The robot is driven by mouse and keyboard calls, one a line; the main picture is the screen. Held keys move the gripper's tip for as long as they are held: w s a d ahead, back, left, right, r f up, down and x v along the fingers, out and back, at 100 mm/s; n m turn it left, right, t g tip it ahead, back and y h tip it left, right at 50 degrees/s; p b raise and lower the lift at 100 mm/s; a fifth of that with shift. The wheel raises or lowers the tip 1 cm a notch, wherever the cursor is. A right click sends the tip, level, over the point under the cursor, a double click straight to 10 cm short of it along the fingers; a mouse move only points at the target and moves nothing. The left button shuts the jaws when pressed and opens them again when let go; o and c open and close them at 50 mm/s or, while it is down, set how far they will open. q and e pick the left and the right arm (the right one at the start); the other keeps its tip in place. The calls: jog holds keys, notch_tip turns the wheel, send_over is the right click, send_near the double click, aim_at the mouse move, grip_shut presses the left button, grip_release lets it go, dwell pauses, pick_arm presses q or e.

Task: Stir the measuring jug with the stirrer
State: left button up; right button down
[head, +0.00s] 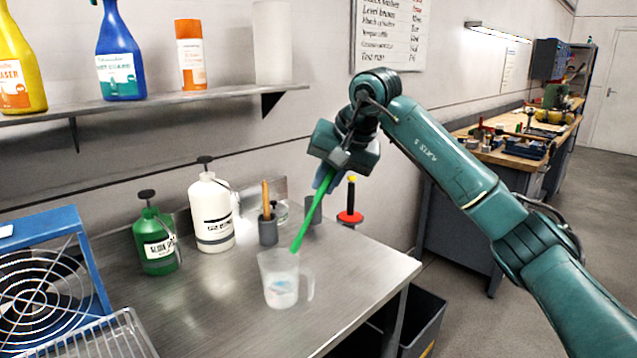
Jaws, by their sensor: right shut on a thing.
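The clear measuring jug (281,283) stands upright on the steel table, its handle to the right. My right gripper (327,180) is above and to the right of it, shut on the green stirrer (312,214). The stirrer slants down to the left, and its lower tip is at the jug's rim. I cannot tell whether the tip is inside the opening or just above or behind it. My left gripper is not in view.
Behind the jug stand a green pump bottle (156,244), a white pump bottle (211,212), a grey cup with a wooden-handled tool (268,228) and a red-based item (350,214). A blue-framed fan (45,275) and wire rack (105,338) are at left. The table's front right is clear.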

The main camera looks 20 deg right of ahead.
pick_arm(q)
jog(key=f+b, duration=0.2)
jog(key=b, duration=0.1)
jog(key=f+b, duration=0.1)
jog(key=b, duration=0.1)
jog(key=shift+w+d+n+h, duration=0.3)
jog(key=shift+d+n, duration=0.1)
pick_arm(e)
notch_tip(320, 180, down, 12)
jog(key=w+a, duration=0.2)
jog(key=shift+w+a, duration=0.2)
jog(key=shift+a, duration=0.2)
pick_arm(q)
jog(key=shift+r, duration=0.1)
pick_arm(e)
jog(key=shift+a, duration=0.1)
